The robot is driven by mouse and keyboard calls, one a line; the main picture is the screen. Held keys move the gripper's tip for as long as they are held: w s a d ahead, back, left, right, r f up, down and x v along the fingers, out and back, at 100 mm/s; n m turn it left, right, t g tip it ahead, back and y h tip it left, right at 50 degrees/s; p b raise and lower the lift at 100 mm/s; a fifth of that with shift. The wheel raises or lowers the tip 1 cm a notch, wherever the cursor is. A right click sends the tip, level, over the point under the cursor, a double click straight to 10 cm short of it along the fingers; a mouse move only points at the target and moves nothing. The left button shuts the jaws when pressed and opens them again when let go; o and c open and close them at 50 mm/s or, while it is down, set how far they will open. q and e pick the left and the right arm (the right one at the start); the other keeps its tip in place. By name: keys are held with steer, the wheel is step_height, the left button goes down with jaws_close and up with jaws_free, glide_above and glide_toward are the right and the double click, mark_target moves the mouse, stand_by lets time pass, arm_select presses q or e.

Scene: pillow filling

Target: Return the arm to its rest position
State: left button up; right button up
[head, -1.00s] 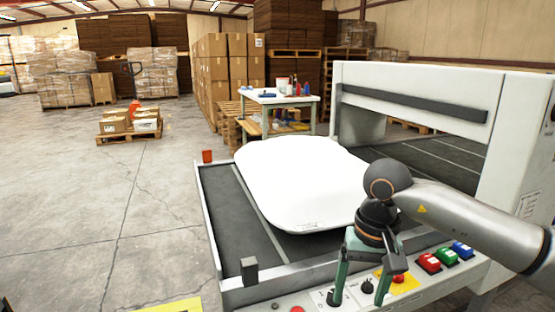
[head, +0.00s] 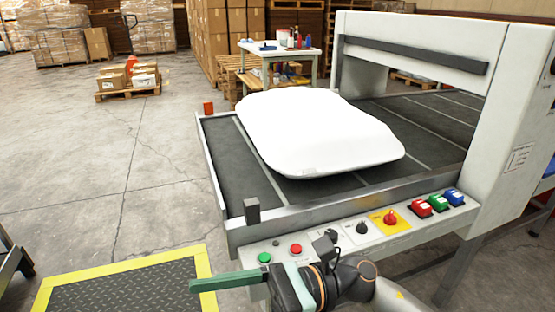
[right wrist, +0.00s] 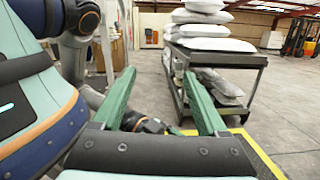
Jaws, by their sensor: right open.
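My right gripper (head: 235,282) is at the bottom of the head view, in front of the machine's control panel, with its green fingers pointing left. In the right wrist view the two green fingers of my right gripper (right wrist: 160,80) stand apart with nothing between them. My left arm is not in the head view.
A white pillow (head: 315,135) lies on the dark conveyor bed (head: 240,170). The control panel (head: 345,235) has coloured buttons and knobs. A yellow-edged floor mat (head: 130,290) is at lower left. A cart (right wrist: 225,60) holds several stacked white pillows. Open floor lies left of the conveyor.

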steer(key=w+d+m+t, duration=0.4)
steer(key=m+t, duration=0.7)
steer(key=m, duration=0.4)
steer(key=w+d+m+t, duration=0.45)
steer(key=m+t, duration=0.55)
steer(key=m, duration=0.5)
steer(key=d+f+m+t+h, duration=0.3)
steer(key=d+f+m+h, duration=0.6)
steer(key=m, duration=0.6)
steer(key=s+d+f+m+g+h, duration=0.1)
steer(key=s+d+f+m+h, duration=0.15)
steer(key=f, duration=0.25)
steer(key=s+d+f+m+g+h, duration=0.1)
steer(key=d+f+m+g+h, duration=0.15)
steer(key=f+m, duration=0.2)
arm_select(q)
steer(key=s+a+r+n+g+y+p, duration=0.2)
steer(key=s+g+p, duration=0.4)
steer(key=p, duration=1.5)
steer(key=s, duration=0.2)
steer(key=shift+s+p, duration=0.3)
steer(key=shift+p, duration=0.05)
arm_select(e)
steer(key=s+d+m+g+h, duration=0.2)
steer(key=s+g, duration=0.3)
steer(key=s, duration=0.4)
steer(key=shift+r+m+h, duration=0.3)
steer(key=shift+r, duration=0.05)
steer(key=shift+g, duration=0.25)
